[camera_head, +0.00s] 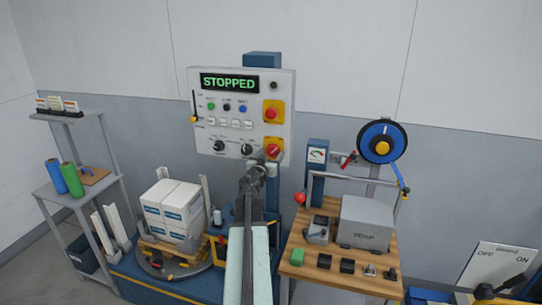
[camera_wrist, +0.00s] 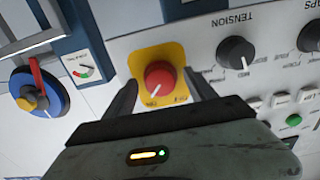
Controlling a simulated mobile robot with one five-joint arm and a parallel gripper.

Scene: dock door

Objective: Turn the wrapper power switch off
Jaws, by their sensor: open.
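The wrapper's control panel (camera_head: 241,118) faces me, and its display (camera_head: 229,83) reads STOPPED in green. The power switch is a red rotary knob (camera_head: 273,151) on a yellow plate at the panel's lower right. In the wrist view, which shows the panel upside down, the red knob (camera_wrist: 160,76) carries a white pointer line toward the picture's lower left. The plate's small lettering is too small to read surely. My gripper (camera_wrist: 161,80) is open, with one finger on each side of the knob and gaps visible on both sides. In the head view my gripper (camera_head: 266,166) is just below the knob.
A red stop button (camera_head: 271,114) on yellow sits above the knob, and a black tension dial (camera_head: 247,150) is close beside it. Right of my arm is a wooden bench (camera_head: 330,277) with a grey box (camera_head: 366,222). Wrapped white cartons (camera_head: 173,211) stand left.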

